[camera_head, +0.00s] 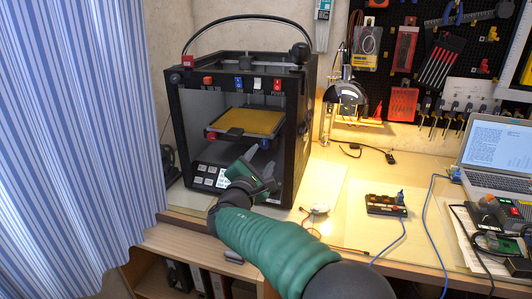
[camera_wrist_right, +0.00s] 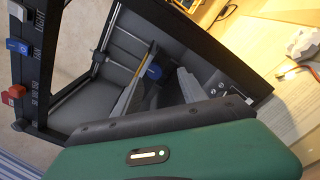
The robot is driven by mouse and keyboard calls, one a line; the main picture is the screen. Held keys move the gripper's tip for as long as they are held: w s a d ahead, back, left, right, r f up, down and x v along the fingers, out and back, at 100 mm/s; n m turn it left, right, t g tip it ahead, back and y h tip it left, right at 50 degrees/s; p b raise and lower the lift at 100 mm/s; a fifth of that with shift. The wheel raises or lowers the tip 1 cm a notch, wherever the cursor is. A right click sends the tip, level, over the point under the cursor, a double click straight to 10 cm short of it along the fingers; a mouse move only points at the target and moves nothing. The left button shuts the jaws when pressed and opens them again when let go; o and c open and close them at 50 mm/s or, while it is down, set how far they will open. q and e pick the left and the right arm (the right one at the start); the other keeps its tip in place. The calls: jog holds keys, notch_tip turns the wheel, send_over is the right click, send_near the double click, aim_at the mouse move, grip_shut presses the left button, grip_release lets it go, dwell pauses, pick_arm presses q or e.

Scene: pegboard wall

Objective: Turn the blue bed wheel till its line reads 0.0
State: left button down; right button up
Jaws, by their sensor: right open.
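The blue bed wheel (camera_head: 264,144) is a small round knob at the right front corner under the yellow printer bed (camera_head: 250,121). It also shows in the wrist view (camera_wrist_right: 153,72), beside a grey finger of my right gripper. Its line is too small to read. My right gripper (camera_head: 258,163) is open and empty at the printer's front opening, just below the blue wheel. It looks apart from the wheel, but the gap is hard to judge. My left gripper is not in view.
The black printer frame (camera_head: 290,140) surrounds the bed. A red wheel (camera_head: 211,135) sits at the bed's left corner. Red, blue and white switches line the top bar. A lamp (camera_head: 346,94) and a small black box (camera_head: 386,205) stand on the bench to the right.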

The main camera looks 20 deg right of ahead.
aim_at(263, 147)
jog(key=w, duration=0.2)
jog(key=w+d, duration=0.1)
jog(key=w, duration=0.1)
jog(key=shift+w+d, duration=0.1)
jog(key=shift+w, duration=0.2)
jog(key=shift+w+a+r, duration=0.2)
jog(key=shift+w, duration=0.2)
jog(key=shift+d+f, duration=0.15)
jog(key=shift+d, duration=0.65)
jog(key=shift+c, duration=1.9)
jog(key=shift+a, duration=0.4)
grip_shut()
